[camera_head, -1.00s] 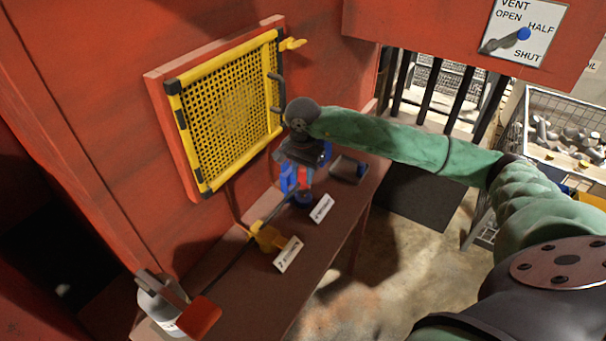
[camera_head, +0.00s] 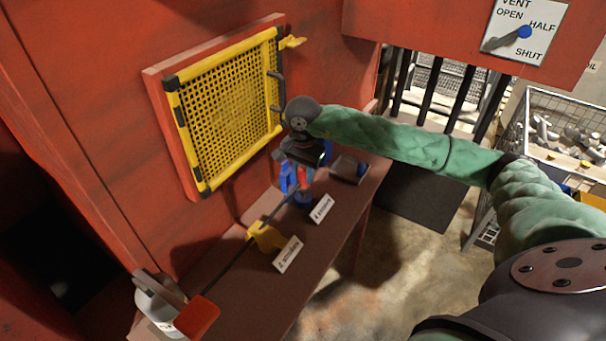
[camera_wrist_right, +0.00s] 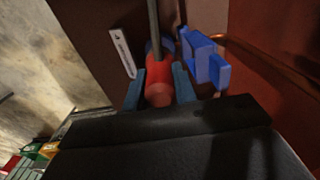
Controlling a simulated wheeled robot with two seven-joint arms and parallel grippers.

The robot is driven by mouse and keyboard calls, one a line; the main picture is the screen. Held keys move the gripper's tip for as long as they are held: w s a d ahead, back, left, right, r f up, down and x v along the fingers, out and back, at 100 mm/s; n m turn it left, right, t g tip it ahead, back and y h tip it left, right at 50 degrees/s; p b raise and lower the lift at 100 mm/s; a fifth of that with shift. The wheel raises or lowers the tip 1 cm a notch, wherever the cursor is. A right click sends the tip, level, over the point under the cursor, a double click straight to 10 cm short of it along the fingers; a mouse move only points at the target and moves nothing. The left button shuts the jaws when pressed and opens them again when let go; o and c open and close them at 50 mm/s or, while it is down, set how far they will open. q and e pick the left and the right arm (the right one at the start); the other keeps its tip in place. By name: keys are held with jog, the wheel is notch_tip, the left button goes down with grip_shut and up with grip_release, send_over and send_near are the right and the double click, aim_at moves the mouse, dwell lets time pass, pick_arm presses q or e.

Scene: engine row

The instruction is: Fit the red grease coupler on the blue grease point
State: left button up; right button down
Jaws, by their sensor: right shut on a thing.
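The red grease coupler (camera_head: 304,174) is on the end of a dark hose (camera_head: 232,262) above the bench. My right gripper (camera_head: 305,168) is shut on it; in the right wrist view the red coupler (camera_wrist_right: 159,76) sits between both fingers (camera_wrist_right: 158,88). A blue base (camera_head: 303,199), apparently the blue grease point, stands right below the coupler. In the right wrist view a dark blue edge (camera_wrist_right: 166,45) shows behind the coupler. Whether the two touch is hidden. A blue bracket (camera_wrist_right: 205,58) stands beside them. My left gripper is not in view.
A yellow fitting (camera_head: 267,237) and white labels (camera_head: 321,209) are on the brown bench (camera_head: 240,300). A grey tray (camera_head: 344,164) is behind the gripper. A yellow mesh guard (camera_head: 228,108) hangs on the red wall.

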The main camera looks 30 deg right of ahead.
aim_at(303, 166)
jog(key=shift+b, duration=0.5)
dwell(0.6)
jog(key=shift+f+b, duration=1.55)
jog(key=shift+b, duration=0.3)
jog(key=c, duration=1)
grip_release()
jog(key=shift+c, duration=0.2)
jog(key=shift+r, duration=0.1)
notch_tip(303, 166, up, 6)
jog(key=shift+r+b, duration=0.2)
jog(key=shift+b, duration=0.65)
jog(key=shift+r, duration=0.65)
